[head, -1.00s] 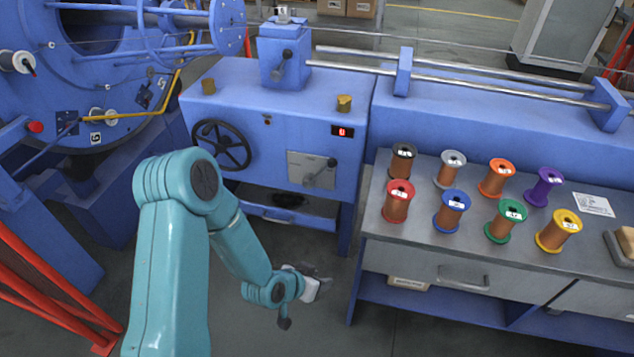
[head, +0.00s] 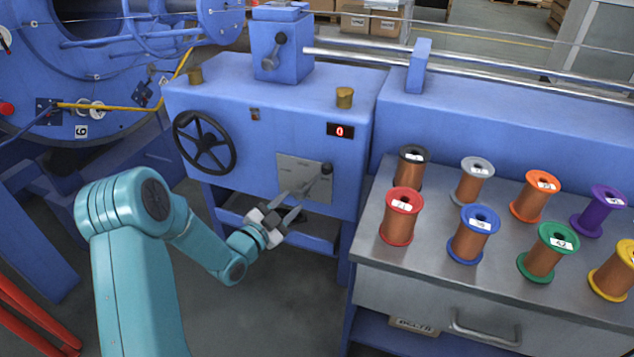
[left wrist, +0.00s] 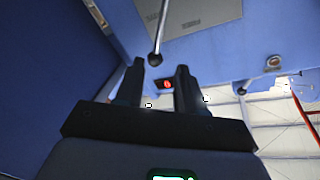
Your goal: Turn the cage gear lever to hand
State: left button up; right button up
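A lever with a dark round knob (head: 326,169) sits on a grey plate (head: 292,170) on the front of the blue gearbox. Its rod slants from the plate up to the knob at the right. My left gripper (head: 291,202) is just below and left of the knob, fingers apart and empty. In the left wrist view the gripper (left wrist: 158,78) is open, and the knob (left wrist: 155,60) shows beyond the fingertips, near the gap between them. I cannot tell whether they touch. Another lever (head: 275,52) is on the box atop the gearbox. My right gripper is not in view.
A black handwheel (head: 205,143) is left of the plate, and a red display (head: 340,131) is above it. A grey bench (head: 440,285) with several wire spools stands close on the right. A blue shelf (head: 300,240) lies under the gearbox.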

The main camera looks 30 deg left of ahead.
aim_at(317, 178)
pick_arm(q)
jog(key=w+b, duration=0.1)
jog(key=w, duration=1)
jog(key=shift+w+d+b, duration=0.1)
jog(key=shift+w+b, duration=0.2)
grip_shut()
